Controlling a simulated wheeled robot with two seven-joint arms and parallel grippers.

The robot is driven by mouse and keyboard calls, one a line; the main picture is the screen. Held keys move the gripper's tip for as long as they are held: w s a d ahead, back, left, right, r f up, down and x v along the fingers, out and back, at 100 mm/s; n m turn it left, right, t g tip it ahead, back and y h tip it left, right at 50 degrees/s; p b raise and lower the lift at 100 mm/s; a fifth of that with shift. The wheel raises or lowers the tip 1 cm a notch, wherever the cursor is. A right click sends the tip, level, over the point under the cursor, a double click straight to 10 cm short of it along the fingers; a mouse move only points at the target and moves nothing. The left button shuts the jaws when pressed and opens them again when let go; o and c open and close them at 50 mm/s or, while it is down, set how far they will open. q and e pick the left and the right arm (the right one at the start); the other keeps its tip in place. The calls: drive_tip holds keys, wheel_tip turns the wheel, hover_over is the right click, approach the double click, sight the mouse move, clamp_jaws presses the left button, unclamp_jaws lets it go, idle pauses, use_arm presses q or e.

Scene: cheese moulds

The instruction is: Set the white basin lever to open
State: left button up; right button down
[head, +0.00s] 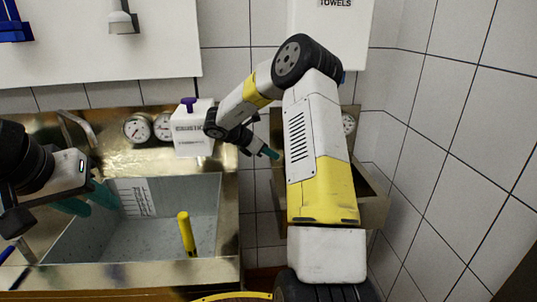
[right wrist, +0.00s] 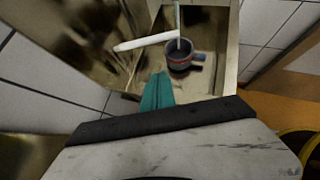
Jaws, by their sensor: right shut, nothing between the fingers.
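The white lever (right wrist: 145,42) shows in the right wrist view as a pale rod lying nearly level, pointing left from a thin upright rod. In the head view my right arm hides it. A dark round fitting (right wrist: 179,60) with a red and blue mark is just below its right end. My right gripper (right wrist: 157,78) is shut and empty, its teal fingertips below the lever in the picture; I cannot tell whether they touch it. It also shows in the head view (head: 270,153) at the steel basin (head: 374,212). My left gripper (head: 90,197) is open and empty over the large sink.
The large sink (head: 85,240) at the left holds an upright yellow handle (head: 186,233). A white labelled box (head: 193,135) with a purple knob and dial gauges (head: 137,129) stand behind it. A tiled wall (head: 450,130) closes off the right side.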

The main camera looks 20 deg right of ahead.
drive_tip(key=w+d+f, duration=0.2)
drive_tip(key=d+f, duration=0.3)
drive_tip(key=d, duration=0.6)
drive_tip(key=shift+f, duration=0.15)
drive_tip(key=shift+d, duration=0.15)
drive_tip(key=d+n+t+y, duration=0.1)
drive_tip(key=d+n+t, duration=0.2)
drive_tip(key=d+n, duration=0.1)
drive_tip(key=shift+d, duration=0.25)
drive_tip(key=shift+w+d+n+t+y, duration=0.25)
drive_tip(key=shift+d+n+t, duration=0.15)
drive_tip(key=shift+d, duration=0.15)
drive_tip(key=shift+w+d+n+t+y, duration=0.3)
drive_tip(key=shift+d+n, duration=0.1)
drive_tip(key=shift+d, duration=0.2)
drive_tip(key=shift+w+d+n+t+y, duration=0.3)
drive_tip(key=shift+d+n, duration=0.1)
drive_tip(key=shift+d, duration=0.15)
